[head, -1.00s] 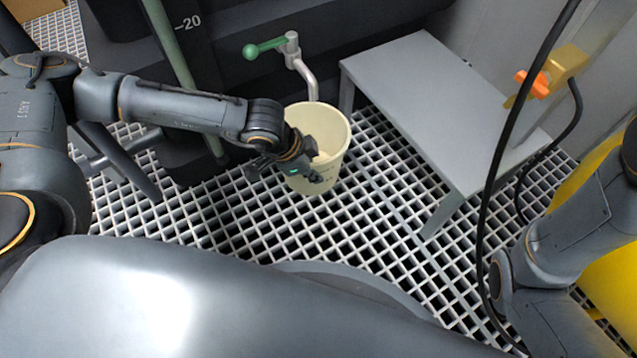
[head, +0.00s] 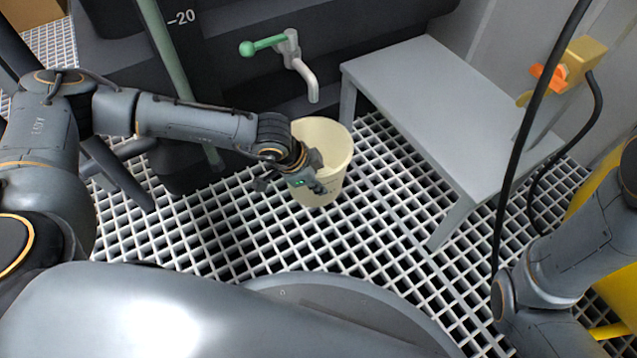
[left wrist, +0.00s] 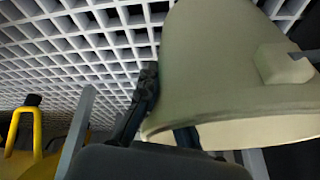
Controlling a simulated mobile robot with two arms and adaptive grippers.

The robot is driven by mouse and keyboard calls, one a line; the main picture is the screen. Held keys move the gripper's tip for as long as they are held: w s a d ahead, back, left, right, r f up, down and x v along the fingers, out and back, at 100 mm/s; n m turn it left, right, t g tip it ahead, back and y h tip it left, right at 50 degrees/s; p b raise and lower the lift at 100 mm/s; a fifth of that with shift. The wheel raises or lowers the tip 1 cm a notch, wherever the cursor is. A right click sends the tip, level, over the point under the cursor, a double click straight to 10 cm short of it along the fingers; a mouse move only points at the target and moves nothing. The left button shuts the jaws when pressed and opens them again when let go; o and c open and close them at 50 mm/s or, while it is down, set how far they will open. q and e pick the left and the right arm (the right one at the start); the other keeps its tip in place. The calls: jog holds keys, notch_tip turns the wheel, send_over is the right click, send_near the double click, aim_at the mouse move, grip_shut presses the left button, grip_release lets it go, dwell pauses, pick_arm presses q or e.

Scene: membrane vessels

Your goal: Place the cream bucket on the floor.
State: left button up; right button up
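The cream bucket (head: 335,150) hangs or stands upright over the white floor grating, just in front of the green-handled tap. My left gripper (head: 312,174) is at the bucket's near left side. In the left wrist view, the bucket (left wrist: 220,70) fills the right half, and its rim lies between the fingers of my left gripper (left wrist: 163,105), one outside and one inside the wall. The gripper looks shut on the rim. Whether the bucket's bottom touches the floor (head: 400,270) cannot be told. My right arm shows at the right edge, but its gripper is out of view.
The tap (head: 300,66) with a green lever juts from the dark vessel behind the bucket. A grey bench (head: 440,100) stands to the right. A black cable (head: 515,150) hangs near an orange-handled brass valve (head: 568,68). Open grating lies between bucket and bench.

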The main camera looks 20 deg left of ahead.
pick_arm(q)
jog(key=o, duration=0.3)
jog(key=p+v, duration=0.8)
jog(key=v, duration=0.4)
jog(key=shift+r+p, duration=0.1)
jog(key=shift+p, duration=0.3)
